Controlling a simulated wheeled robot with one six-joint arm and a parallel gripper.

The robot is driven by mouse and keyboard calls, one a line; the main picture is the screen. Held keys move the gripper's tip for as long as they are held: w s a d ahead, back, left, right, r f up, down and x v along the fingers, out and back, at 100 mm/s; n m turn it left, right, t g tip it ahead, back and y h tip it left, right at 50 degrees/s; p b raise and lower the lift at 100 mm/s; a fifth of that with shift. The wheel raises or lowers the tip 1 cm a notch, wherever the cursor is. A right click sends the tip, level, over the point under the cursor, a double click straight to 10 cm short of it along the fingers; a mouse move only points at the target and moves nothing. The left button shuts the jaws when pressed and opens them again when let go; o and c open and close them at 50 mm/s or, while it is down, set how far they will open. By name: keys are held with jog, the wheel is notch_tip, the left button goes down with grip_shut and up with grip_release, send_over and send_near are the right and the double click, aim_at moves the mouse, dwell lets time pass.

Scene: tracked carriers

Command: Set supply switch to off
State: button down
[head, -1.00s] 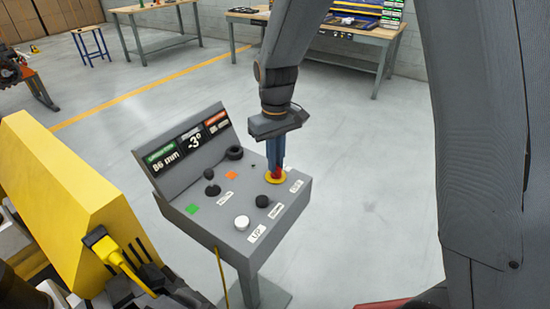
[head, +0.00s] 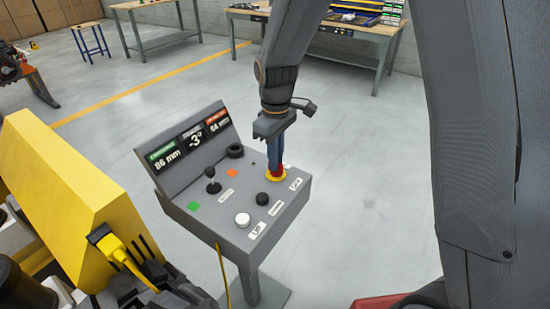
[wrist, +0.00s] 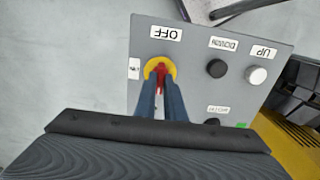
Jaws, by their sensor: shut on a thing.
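The supply switch is a red handle (head: 279,171) on a round yellow plate (head: 267,178), set in the grey control panel. In the wrist view the red handle (wrist: 161,72) shows between my fingers, over the yellow plate (wrist: 149,68). My gripper (head: 274,168) points down and its blue fingers are shut on the red handle. The OFF label (wrist: 167,33) lies just beyond the plate in the wrist view. The visible bit of handle seems roughly in line with that label. A small label (wrist: 134,69) beside the plate is unreadable. The fingers hide much of the handle.
A black knob (head: 263,199) and a white knob (head: 242,220) are close by on the panel. A black joystick (head: 212,182) and a display (head: 190,140) stand behind. A yellow machine (head: 70,190) is at left. The floor right of the panel is clear.

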jog(key=shift+w+r, duration=0.15)
jog(key=shift+w, duration=0.05)
jog(key=c, duration=1.8)
grip_release()
jog(key=shift+s, duration=0.1)
jog(key=shift+c, duration=0.2)
notch_tip(320, 180, up, 8)
jog(key=shift+f+b, duration=0.15)
jog(key=shift+b, duration=0.8)
jog(key=s+d+f+m, duration=0.2)
jog(key=s+d+m, duration=0.3)
jog(key=s+d, duration=0.2)
jog(key=s+d+f+m+t, duration=0.1)
jog(key=s+d+f+m, duration=0.2)
jog(key=s+d+m, duration=0.2)
jog(key=s+d, duration=0.2)
jog(key=s, duration=0.1)
jog(key=shift+d+f, duration=0.35)
